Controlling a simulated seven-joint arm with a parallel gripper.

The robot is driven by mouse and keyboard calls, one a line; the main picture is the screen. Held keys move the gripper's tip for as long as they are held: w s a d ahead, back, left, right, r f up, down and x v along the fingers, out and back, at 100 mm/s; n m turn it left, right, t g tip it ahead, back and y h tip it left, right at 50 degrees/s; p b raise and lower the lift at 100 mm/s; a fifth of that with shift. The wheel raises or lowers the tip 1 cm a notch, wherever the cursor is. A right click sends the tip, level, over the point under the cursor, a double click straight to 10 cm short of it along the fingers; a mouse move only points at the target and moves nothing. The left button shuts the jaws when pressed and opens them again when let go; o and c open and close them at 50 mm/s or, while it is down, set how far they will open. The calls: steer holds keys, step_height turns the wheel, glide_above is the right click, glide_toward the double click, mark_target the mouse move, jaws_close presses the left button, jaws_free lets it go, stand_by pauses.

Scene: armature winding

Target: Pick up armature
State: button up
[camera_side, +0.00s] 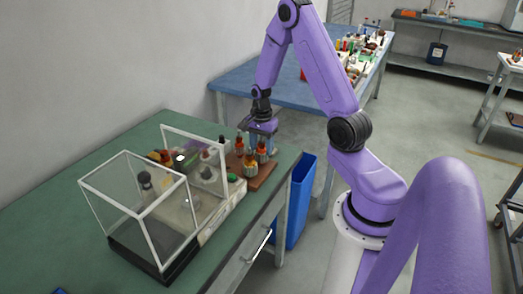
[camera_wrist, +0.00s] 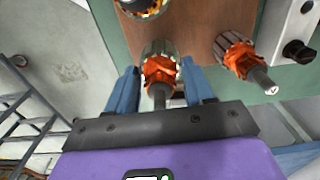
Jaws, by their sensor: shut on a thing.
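In the wrist view an armature (camera_wrist: 160,70) with orange windings, a silvery core and a grey shaft sits between the two blue fingers of my gripper (camera_wrist: 162,88). The fingers are shut on it, and its shaft points toward the palm. Behind it is a brown wooden board (camera_wrist: 190,22). A second, similar armature (camera_wrist: 238,58) stands on the board to the right, and part of another (camera_wrist: 143,7) shows at the top edge. In the side view my gripper (camera_side: 262,140) is low over the brown board (camera_side: 262,178), where several armatures (camera_side: 250,165) stand.
A winding machine with a clear, white-framed guard (camera_side: 140,200) stands left of the board on the green table (camera_side: 75,205). A blue bin (camera_side: 300,200) is beside the table. A blue table (camera_side: 235,82) with many small parts is behind. The table's front left is mostly clear.

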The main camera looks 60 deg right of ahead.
step_height(320, 180, up, 10)
stand_by(0.6)
stand_by(0.4)
steer(key=shift+r, duration=0.3)
step_height(320, 180, up, 21)
steer(key=w+a+n, duration=0.3)
steer(key=a+n, duration=0.2)
steer(key=a, duration=1)
steer(key=w+a+n, duration=0.3)
steer(key=a+n, duration=0.1)
steer(key=a, duration=1.1)
step_height(320, 180, down, 22)
steer(key=shift+a+f, duration=0.2)
steer(key=shift+a, duration=0.1)
steer(key=shift+f, duration=1.4)
